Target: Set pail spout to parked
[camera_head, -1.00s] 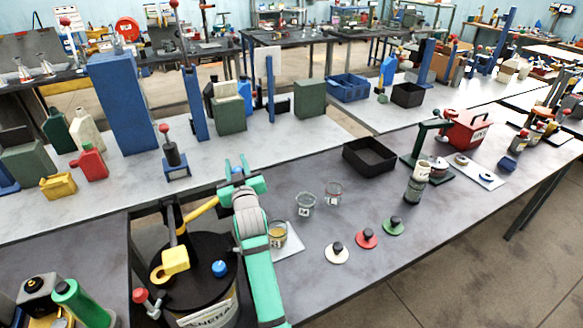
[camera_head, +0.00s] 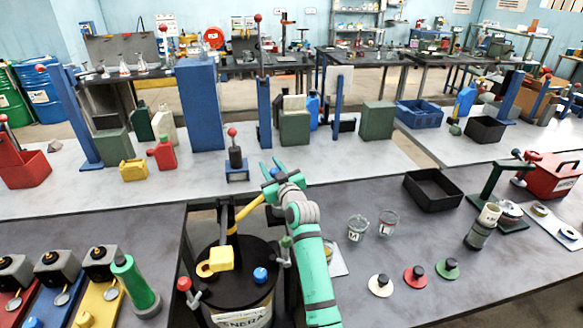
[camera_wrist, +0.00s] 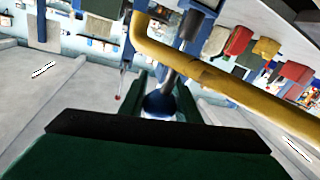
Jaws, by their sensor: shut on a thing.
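The pail (camera_head: 262,300) is a dark drum with a pale label at the lower left of the head view. Its yellow spout pipe (camera_head: 250,207) rises from a dark post (camera_head: 225,215) and slants right toward my gripper (camera_head: 272,166). In the wrist view the bent yellow pipe (camera_wrist: 225,88) crosses in front of the camera. My gripper (camera_wrist: 162,100) is shut there on a blue knob (camera_wrist: 160,104) at the end of a grey rod (camera_wrist: 172,75). The rod passes behind or beside the pipe; its attachment is hidden. In the head view my arm hides the spout's end.
A yellow block (camera_head: 220,259), a blue cap (camera_head: 260,275) and a red-knobbed lever (camera_head: 187,290) are on or by the pail. Glass beakers (camera_head: 357,228) stand to the right. A black tray (camera_head: 433,190) lies farther right. The rear bench (camera_head: 330,160) has free room.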

